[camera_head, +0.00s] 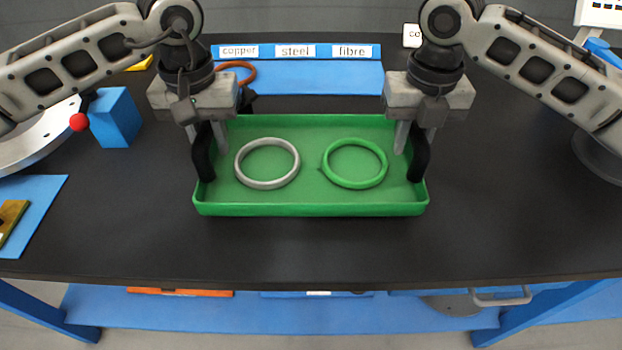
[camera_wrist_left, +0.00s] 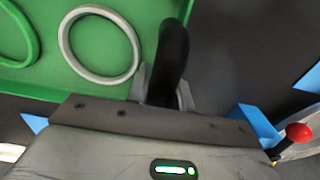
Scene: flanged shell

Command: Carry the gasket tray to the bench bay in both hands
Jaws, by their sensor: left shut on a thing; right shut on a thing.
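The green gasket tray (camera_head: 312,209) is on or just above the dark bench top, near its middle; I cannot tell whether it touches. A grey ring (camera_head: 267,184) lies in its left half and a green ring (camera_head: 354,184) in its right half. My left gripper (camera_head: 205,150) is shut on the tray's black left handle (camera_head: 203,160). That handle also shows in the left wrist view (camera_wrist_left: 172,55), between the fingers. My right gripper (camera_head: 410,148) is shut on the black right handle (camera_head: 421,158). The bench bay labels read copper, steel and fibre (camera_head: 295,51).
A blue strip (camera_head: 310,79) lies behind the tray, with an orange-brown ring (camera_head: 240,66) at its left end. Bench top (camera_head: 500,190) right of the tray is clear.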

